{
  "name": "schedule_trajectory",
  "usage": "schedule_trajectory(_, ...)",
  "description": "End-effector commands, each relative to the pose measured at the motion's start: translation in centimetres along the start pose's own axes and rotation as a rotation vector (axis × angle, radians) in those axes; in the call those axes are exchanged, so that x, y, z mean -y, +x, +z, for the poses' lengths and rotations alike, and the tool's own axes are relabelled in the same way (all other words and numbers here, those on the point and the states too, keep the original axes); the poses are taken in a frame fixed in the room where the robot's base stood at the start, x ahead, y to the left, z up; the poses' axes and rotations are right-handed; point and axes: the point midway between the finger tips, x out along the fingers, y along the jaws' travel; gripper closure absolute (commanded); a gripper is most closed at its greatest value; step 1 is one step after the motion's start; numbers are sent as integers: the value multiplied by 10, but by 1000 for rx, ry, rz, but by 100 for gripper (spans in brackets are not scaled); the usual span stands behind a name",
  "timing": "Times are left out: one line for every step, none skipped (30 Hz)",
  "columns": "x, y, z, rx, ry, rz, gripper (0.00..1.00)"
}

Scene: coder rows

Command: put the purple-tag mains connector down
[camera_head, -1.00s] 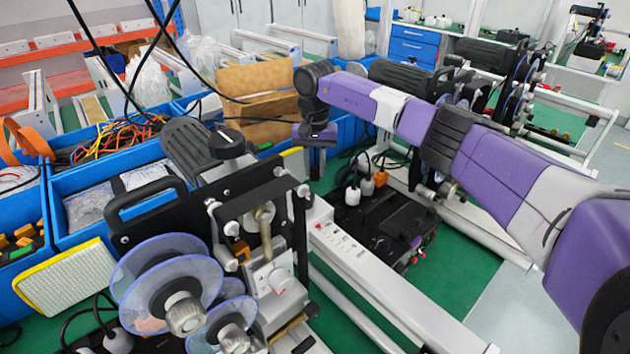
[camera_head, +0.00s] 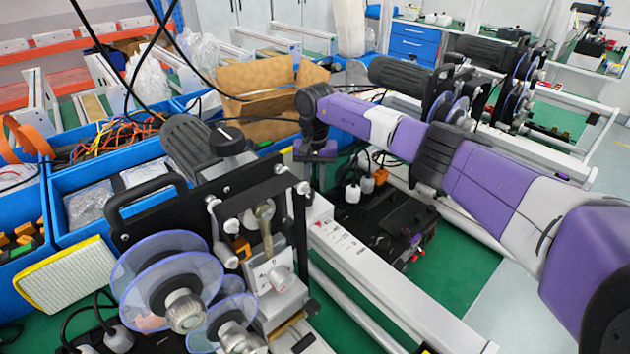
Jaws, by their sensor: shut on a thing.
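My purple and grey arm reaches in from the right, and its wrist points down behind the coder machine. A black power unit (camera_head: 385,225) stands on the green floor to the right of and below the hand. White and orange plugs (camera_head: 367,186) stand at its far end. A small purple patch (camera_head: 416,240) shows on its right side; I cannot tell what it is.
A coder machine (camera_head: 250,215) with clear discs fills the near left. A white rail (camera_head: 370,270) runs beside the power unit. Blue bins (camera_head: 115,205) and a cardboard box (camera_head: 268,92) lie behind. Another coder (camera_head: 455,95) stands at the back right. Green floor (camera_head: 460,265) is clear on the right.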

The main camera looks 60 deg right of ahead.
Motion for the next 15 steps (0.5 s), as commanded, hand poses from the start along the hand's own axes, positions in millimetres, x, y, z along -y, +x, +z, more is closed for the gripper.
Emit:
schedule_trajectory(0, 2, 0, 0, 1, 0, 100)
schedule_trajectory(0, 3, 0, 0, 1, 0, 100)
schedule_trajectory(0, 4, 0, 0, 1, 0, 100)
schedule_trajectory(0, 5, 0, 0, 1, 0, 100)
schedule_trajectory(0, 5, 0, 0, 1, 0, 100)
schedule_trajectory(0, 5, 0, 0, 1, 0, 73)
schedule_trajectory(0, 5, 0, 0, 1, 0, 67)
schedule_trajectory(0, 5, 0, 0, 1, 0, 61)
schedule_trajectory(0, 5, 0, 0, 1, 0, 55)
schedule_trajectory(0, 5, 0, 0, 1, 0, 55)
schedule_trajectory(0, 5, 0, 0, 1, 0, 55)
schedule_trajectory(0, 5, 0, 1, 1, 0, 55)
schedule_trajectory(0, 5, 0, 1, 1, 0, 55)
schedule_trajectory(0, 5, 0, 1, 1, 0, 55)
schedule_trajectory(0, 5, 0, 1, 1, 0, 55)
